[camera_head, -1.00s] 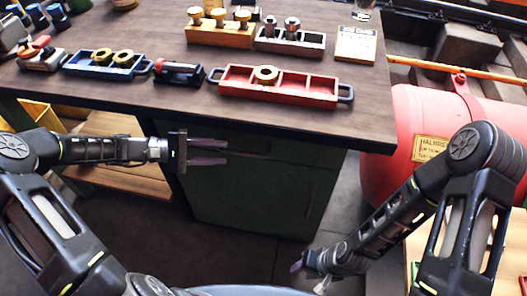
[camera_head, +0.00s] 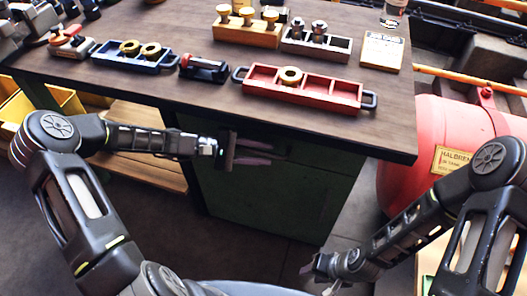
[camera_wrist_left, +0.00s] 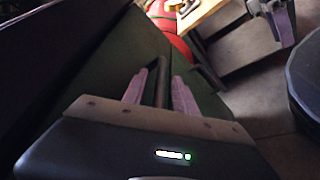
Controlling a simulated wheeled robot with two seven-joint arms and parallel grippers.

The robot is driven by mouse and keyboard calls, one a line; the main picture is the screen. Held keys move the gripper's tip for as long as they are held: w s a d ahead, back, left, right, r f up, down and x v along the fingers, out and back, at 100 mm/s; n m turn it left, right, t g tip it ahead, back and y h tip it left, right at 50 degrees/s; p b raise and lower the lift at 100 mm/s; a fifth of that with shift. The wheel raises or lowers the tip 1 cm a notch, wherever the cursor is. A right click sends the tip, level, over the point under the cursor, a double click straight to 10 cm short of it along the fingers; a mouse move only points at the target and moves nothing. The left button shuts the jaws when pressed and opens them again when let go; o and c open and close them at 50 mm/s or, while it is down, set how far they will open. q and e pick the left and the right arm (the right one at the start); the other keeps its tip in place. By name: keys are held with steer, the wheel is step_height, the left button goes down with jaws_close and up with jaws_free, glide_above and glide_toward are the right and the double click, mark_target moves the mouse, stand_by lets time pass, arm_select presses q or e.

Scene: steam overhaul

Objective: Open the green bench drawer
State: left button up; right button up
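The green bench drawer (camera_head: 322,160) is the upper front of the green cabinet (camera_head: 285,205) under the bench, and it looks shut. My left gripper (camera_head: 271,153) is at the drawer front with its two purple fingers apart. In the left wrist view the dark drawer handle (camera_wrist_left: 162,78) lies between the fingers of my left gripper (camera_wrist_left: 158,84), with a gap visible beside it. The handle is hard to make out in the head view. My right gripper (camera_head: 312,266) is low in front of the cabinet, away from the drawer; its fingers are too unclear to judge.
The dark wooden bench top (camera_head: 215,105) overhangs the drawer. It carries a red tray (camera_head: 330,103), a blue tray (camera_head: 118,62) and other parts. A red tank (camera_head: 420,125) stands to the right of the cabinet. The grey floor in front is clear.

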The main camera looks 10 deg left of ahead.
arm_select(q)
steer(key=shift+d, duration=0.2)
jaws_close()
stand_by(0.3)
steer(key=shift+f, duration=0.1)
stand_by(1.0)
